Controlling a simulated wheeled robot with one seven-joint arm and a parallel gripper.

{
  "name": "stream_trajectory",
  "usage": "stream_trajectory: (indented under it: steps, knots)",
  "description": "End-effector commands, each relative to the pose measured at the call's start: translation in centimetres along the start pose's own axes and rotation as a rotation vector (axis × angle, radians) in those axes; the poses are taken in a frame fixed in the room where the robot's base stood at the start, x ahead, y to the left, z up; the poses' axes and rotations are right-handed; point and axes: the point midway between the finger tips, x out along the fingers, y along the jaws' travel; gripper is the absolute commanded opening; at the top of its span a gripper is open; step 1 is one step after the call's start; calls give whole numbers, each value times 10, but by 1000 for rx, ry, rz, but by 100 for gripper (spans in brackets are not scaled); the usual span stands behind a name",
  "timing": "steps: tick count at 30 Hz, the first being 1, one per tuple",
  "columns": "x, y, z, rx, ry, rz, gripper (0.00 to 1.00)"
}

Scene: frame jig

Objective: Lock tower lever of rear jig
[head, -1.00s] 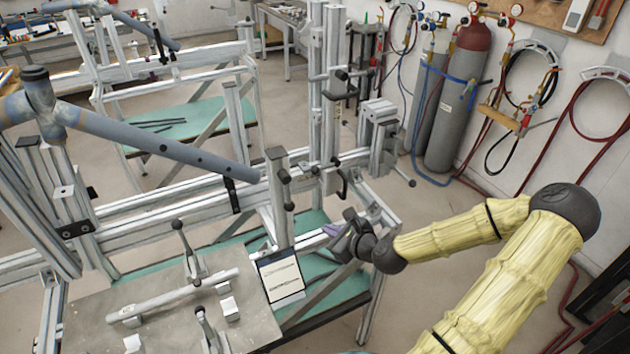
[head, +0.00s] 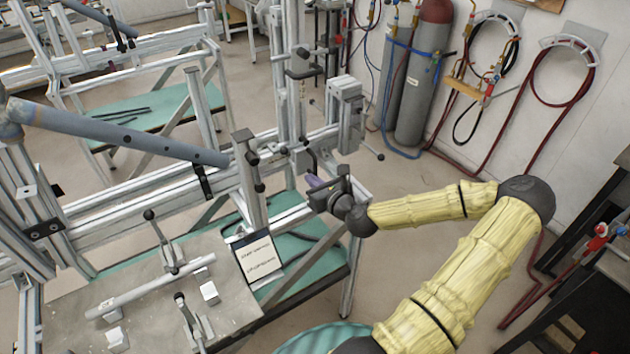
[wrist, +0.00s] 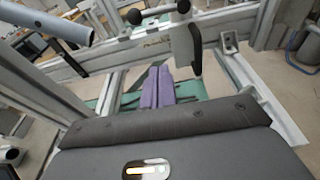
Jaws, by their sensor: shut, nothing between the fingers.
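The metal jig frame (head: 130,203) carries an upright tower (head: 293,95) with several dark knobs and handles. A dark bent lever (head: 309,162) hangs low on the tower. I cannot tell for sure which handle is the tower lever, or whether it is locked.
A blue-grey tube (head: 120,137) runs across the jig. A plate with clamps (head: 140,295) and a printed card (head: 257,258) are in front. Another frame (head: 150,60) stands behind. Gas cylinders (head: 420,85) line the wall.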

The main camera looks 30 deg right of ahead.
Motion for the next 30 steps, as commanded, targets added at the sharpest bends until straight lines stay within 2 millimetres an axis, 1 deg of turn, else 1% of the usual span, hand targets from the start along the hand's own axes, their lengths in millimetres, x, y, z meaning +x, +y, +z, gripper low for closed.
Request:
stream_trajectory:
  steps: [1,11,12,13,15,18,21,29,30]
  knots:
    - [10,1,2,-1,0,2,0]
    - [67,1,2,-3,-1,1,0]
    - [67,0,14,-6,-2,0,0]
    - [68,0,19,-5,-2,0,0]
    - [70,0,28,-5,-2,0,0]
    - [73,0,36,-2,0,0,0]
    - [74,0,39,-2,0,0,0]
    - [74,0,39,0,0,0,0]
    - [74,5,39,-1,-1,0,0]
